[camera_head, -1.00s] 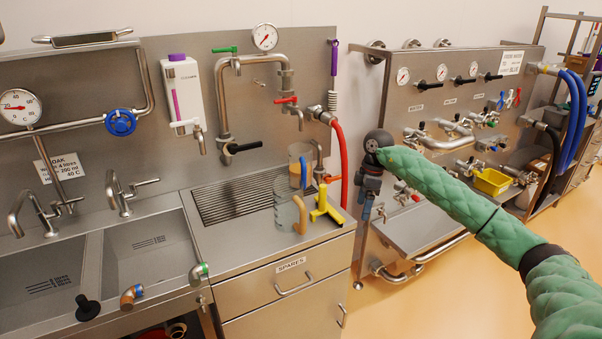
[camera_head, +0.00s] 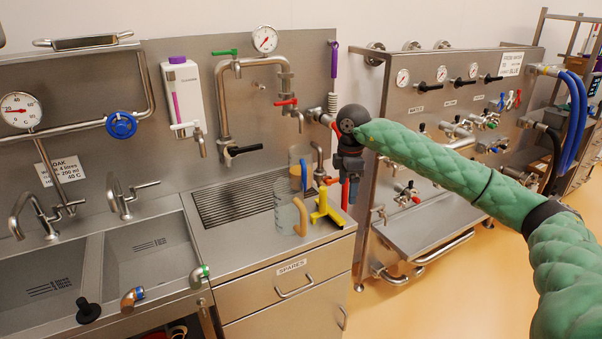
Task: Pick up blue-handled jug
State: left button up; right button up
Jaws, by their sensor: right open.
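The blue-handled jug (camera_head: 295,170) is clear-walled and stands upright on the steel counter, with its blue handle on its right side. A second clear jug (camera_head: 284,210) with a tan handle stands in front of it and overlaps its lower part. My right gripper (camera_head: 349,194) points down near the counter's right edge, to the right of the blue-handled jug and apart from it. It is open, with nothing seen between its small dark fingers. My left gripper is not in view.
A drain grate (camera_head: 228,205) lies left of the jugs, with sinks (camera_head: 150,250) further left. The counter front is clear.

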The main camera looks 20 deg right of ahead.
aim_at(300, 156)
jog(key=i, duration=0.95)
